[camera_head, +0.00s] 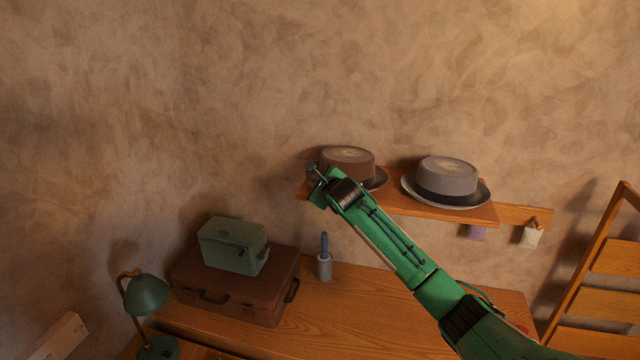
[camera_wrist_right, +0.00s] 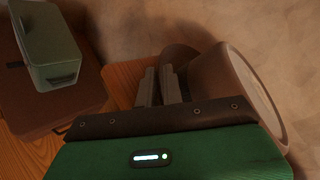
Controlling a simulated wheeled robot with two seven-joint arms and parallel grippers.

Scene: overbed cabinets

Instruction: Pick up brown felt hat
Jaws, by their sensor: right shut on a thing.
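The brown felt hat (camera_head: 350,160) sits on the wooden wall shelf at its left end, partly hidden behind my right gripper. It also shows in the right wrist view (camera_wrist_right: 238,88), large and close, with its crown to the right. My right gripper (camera_head: 318,174) is at the left side of the hat. In the right wrist view its two fingers (camera_wrist_right: 159,84) are close together at the hat's brim, shut on it. My left gripper is not in view.
A grey hat (camera_head: 447,178) with a black band sits on the shelf (camera_head: 425,208) to the right. Below are a desk (camera_head: 345,305), a brown suitcase (camera_head: 225,300) with a green box (camera_head: 232,245), a lint roller (camera_head: 324,262) and a green lamp (camera_head: 147,295). A ladder (camera_head: 590,270) stands right.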

